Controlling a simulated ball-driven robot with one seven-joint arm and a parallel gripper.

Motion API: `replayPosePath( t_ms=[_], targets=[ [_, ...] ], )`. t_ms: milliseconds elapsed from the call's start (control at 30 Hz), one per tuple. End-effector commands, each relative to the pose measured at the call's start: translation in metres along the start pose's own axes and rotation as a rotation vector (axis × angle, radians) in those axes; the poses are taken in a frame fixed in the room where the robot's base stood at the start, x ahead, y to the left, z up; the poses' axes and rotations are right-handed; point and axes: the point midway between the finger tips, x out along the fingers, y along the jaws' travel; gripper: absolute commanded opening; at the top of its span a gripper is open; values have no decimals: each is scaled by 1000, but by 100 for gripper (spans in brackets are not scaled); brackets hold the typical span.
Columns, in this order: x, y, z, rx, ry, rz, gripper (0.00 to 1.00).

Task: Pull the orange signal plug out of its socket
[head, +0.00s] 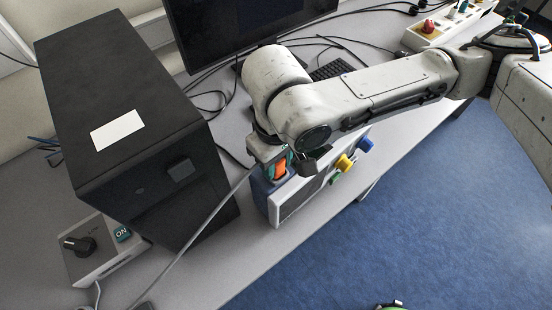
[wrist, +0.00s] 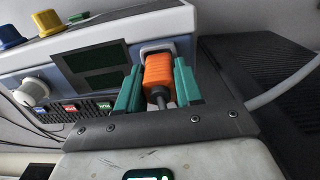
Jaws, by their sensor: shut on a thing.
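The orange signal plug (wrist: 159,75) sits between the teal fingers of my gripper (wrist: 158,88) in the wrist view. The fingers are shut on it, one on each side. The plug's far end is at the light-framed socket (wrist: 158,47) on the front of the test device (wrist: 110,35); how deep it sits is hidden. In the head view, my gripper (head: 278,165) reaches down to the device's left end, with the orange plug (head: 280,170) partly showing between the fingers. A dark cable end comes out of the plug toward my wrist.
A black computer case (head: 130,130) stands left of the device. A grey cable (head: 195,235) runs close to my gripper. A switch box (head: 100,250) stands at the lower left. Yellow (head: 344,162) and blue (head: 364,145) knobs stick out of the device. A monitor (head: 235,25) stands behind.

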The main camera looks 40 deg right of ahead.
Motion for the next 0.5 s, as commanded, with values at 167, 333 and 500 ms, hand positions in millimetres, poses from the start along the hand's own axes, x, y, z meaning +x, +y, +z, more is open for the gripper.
replayPosePath(
  t_ms=[167,333,500],
  targets=[
    [-11,0,0,1,0,-1,0],
    [-18,0,0,1,0,-1,0],
    [-26,0,0,1,0,-1,0]
  ],
)
